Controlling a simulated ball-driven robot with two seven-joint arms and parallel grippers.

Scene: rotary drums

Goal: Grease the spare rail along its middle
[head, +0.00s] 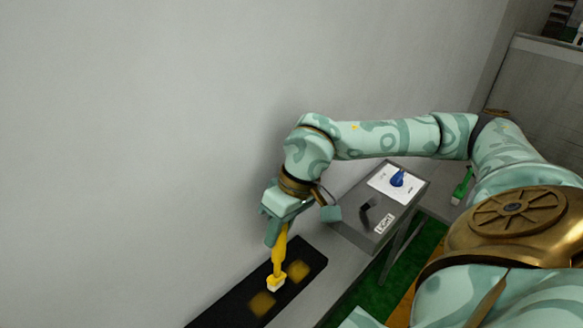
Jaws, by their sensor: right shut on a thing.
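My right gripper (281,230) is shut on a yellow-handled brush (280,252), which hangs down nearly upright with a white tip (276,284). The tip is at the top of a long black rail (236,298) at the bottom of the head view; I cannot tell whether it touches. Two yellowish patches lie on the rail, one (262,303) on the near-left side of the tip and one (297,271) on its right. The rail's lower left end runs out of the frame. My left gripper is not in view.
A grey control box (351,232) with a blue knob (398,178), a black lever (368,211) and a small label stands right of the rail. A green-handled item (462,186) lies farther right. A plain grey wall (130,130) runs along the left.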

